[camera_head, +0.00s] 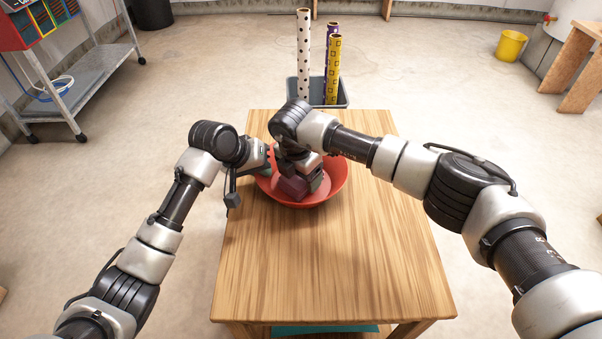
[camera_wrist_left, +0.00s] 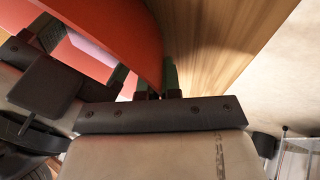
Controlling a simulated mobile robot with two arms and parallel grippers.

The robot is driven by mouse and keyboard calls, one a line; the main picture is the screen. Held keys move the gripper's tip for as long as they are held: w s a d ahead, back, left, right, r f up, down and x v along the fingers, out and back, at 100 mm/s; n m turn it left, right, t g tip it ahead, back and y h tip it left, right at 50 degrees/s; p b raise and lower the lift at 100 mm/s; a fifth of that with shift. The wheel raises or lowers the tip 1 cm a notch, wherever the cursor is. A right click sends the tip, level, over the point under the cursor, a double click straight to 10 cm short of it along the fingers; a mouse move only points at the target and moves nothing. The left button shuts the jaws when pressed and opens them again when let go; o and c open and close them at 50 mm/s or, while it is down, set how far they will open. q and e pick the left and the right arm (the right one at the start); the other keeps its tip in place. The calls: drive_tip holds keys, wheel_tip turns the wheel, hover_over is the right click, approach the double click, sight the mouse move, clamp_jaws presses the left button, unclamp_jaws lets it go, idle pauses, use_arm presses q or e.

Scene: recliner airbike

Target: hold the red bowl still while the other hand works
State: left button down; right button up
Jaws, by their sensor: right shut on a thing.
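The red bowl (camera_head: 334,188) sits upright on the wooden table. My left gripper (camera_head: 267,160) is at its left rim. In the left wrist view the bowl's red wall (camera_wrist_left: 120,25) runs down to the green-padded fingers (camera_wrist_left: 150,82). How tightly they close on the rim is unclear. My right gripper (camera_head: 303,180) points down into the bowl, shut on a dark purple block-like thing (camera_head: 293,188). The right arm hides the far part of the bowl, and the bowl's floor is mostly covered.
The wooden table (camera_head: 320,270) is bare in front of the bowl. Behind it stands a grey bin (camera_head: 343,96) with several patterned rolls. A metal cart (camera_head: 85,75) is at the left. A yellow bucket (camera_head: 511,46) and a wooden stand (camera_head: 575,70) are at the right.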

drive_tip(key=shift+s, duration=0.7)
drive_tip(key=shift+w, duration=1.45)
drive_tip(key=shift+s, duration=1.5)
drive_tip(key=shift+w, duration=1.55)
drive_tip(key=shift+r, duration=0.1)
drive_tip(key=shift+r, duration=1.4)
